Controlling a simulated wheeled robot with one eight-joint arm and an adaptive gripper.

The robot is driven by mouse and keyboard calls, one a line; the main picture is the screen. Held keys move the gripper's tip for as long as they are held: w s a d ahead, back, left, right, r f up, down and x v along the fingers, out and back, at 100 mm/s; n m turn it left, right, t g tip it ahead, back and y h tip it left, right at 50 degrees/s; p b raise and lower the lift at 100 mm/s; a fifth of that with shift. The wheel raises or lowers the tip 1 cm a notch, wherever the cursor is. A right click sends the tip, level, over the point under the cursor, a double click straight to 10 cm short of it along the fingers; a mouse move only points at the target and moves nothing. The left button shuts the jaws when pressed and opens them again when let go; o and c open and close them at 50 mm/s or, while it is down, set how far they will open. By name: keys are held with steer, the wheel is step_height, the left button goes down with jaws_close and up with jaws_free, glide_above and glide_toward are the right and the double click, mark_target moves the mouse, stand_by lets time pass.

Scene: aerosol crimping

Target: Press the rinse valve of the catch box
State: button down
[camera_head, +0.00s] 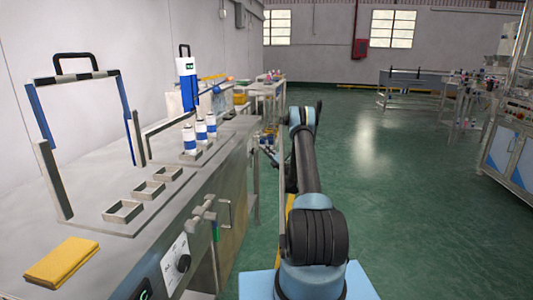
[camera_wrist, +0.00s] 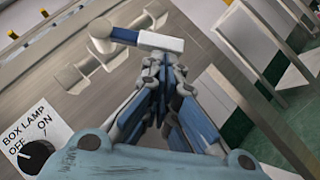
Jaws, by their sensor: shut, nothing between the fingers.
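A metal valve fitting (camera_head: 203,212) sticks out from the front of the steel bench, with a small green part below it. In the wrist view, metal fittings (camera_wrist: 88,68) stand out from the bench front, and a blue-and-white bar (camera_wrist: 160,41) lies just beyond my fingertips. I cannot tell whether this bar is the rinse valve's lever. My gripper (camera_wrist: 166,66) is shut and empty, with its tips very close to the bar; contact cannot be told. In the head view my gripper is not clear behind my arm.
A BOX LAMP knob (camera_head: 183,263) is on the bench front; it also shows in the wrist view (camera_wrist: 38,152). A yellow cloth (camera_head: 62,262), open metal trays (camera_head: 124,211) and white-blue cans (camera_head: 190,141) are on the bench. The green floor to the right is open.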

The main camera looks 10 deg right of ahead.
steer(key=shift+w+d, duration=0.15)
steer(key=shift+w, duration=0.4)
steer(key=w+d+r, duration=0.1)
steer(key=w+r, duration=0.2)
steer(key=w, duration=0.2)
steer(key=shift+w+d+r, duration=0.2)
steer(key=shift+d+r, duration=0.15)
stand_by(0.5)
stand_by(0.4)
stand_by(0.4)
steer(key=s+d+f, duration=0.3)
steer(key=d+f, duration=0.3)
steer(key=f, duration=0.5)
steer(key=shift+s+d, duration=0.2)
